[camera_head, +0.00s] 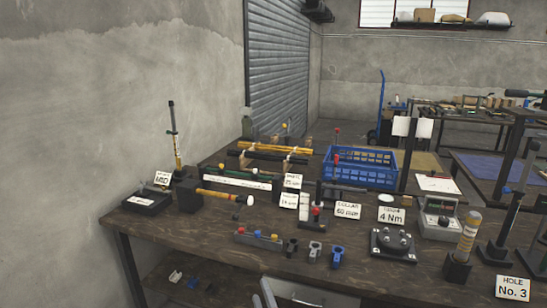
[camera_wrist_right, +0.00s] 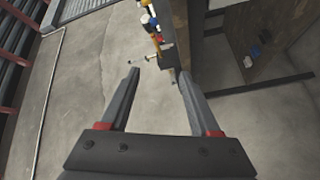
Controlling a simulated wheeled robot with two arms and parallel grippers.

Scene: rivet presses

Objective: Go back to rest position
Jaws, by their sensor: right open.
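My right gripper (camera_wrist_right: 158,76) is open in the right wrist view, with its two dark fingers spread apart. Nothing is between the fingers. Beyond them are bare concrete floor and the dark side of a wooden bench, apart from the fingertips. In the head view, a slim grey piece at the bottom edge may be part of this gripper, but too little shows to be sure. My left gripper is in neither view.
The wooden workbench (camera_head: 160,232) carries a blue crate (camera_head: 360,178), a 4 Nm card (camera_head: 391,215), a metal fixture (camera_head: 393,244), a row of coloured pieces (camera_head: 258,238) and a HOLE No. 3 card (camera_head: 513,288). A concrete wall closes the left side.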

